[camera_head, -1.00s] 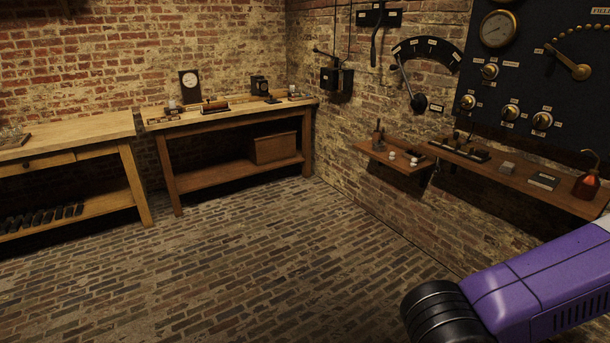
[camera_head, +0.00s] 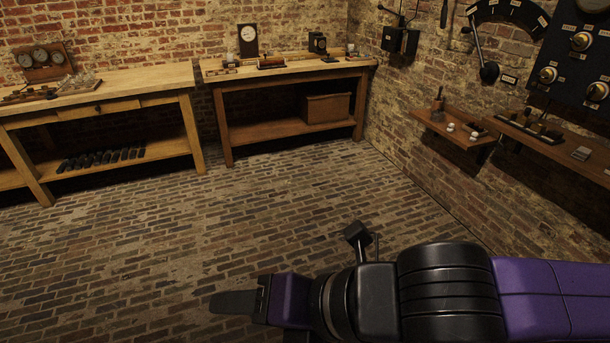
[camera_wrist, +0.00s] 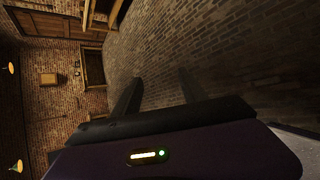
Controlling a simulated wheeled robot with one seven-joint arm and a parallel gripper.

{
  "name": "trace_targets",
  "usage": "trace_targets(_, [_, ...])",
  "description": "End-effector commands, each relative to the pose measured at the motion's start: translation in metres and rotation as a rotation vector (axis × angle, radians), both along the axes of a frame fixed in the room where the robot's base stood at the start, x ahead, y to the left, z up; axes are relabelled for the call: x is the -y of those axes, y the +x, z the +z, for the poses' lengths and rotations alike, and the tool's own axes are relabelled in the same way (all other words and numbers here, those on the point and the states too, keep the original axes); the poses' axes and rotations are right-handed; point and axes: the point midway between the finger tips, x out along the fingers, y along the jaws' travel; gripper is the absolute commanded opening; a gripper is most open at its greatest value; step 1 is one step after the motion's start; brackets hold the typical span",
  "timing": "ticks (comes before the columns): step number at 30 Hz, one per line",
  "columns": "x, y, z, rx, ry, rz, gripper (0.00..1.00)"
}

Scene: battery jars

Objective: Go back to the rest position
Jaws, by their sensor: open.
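My gripper (camera_head: 236,302) is at the end of my purple and black arm, low in the head view, over the brick floor. It points left there and only one finger outline shows clearly. In the wrist view my gripper (camera_wrist: 156,88) shows two dark fingers spread apart with nothing between them. It is open and empty, well clear of the benches and the shelves.
A wooden bench (camera_head: 150,78) with a drawer stands at the left, and a second bench (camera_head: 225,76) stands in the back corner. A wall shelf (camera_head: 455,134) is at the right below a dark switch panel (camera_head: 575,75). The brick floor (camera_head: 240,220) between is clear.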

Motion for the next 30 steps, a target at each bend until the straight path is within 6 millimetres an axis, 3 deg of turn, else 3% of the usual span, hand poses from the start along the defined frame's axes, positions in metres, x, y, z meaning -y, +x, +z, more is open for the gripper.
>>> trace_targets(1, [-0.019, -0.003, 0.023, -0.026, 0.111, -0.016, 0.50])
trace_targets(6, [-0.054, -0.006, 0.097, -0.123, 0.451, -0.069, 0.50])
trace_targets(12, [-0.063, -0.007, 0.178, -0.259, 0.818, -0.106, 0.50])
trace_targets(17, [-0.048, -0.003, 0.230, -0.373, 1.087, -0.124, 0.50])
trace_targets(21, [-0.024, 0.003, 0.263, -0.470, 1.304, -0.140, 0.50])
trace_targets(25, [0.004, 0.011, 0.282, -0.553, 1.493, -0.155, 0.50])
trace_targets(30, [0.046, 0.021, 0.290, -0.653, 1.717, -0.180, 0.50])
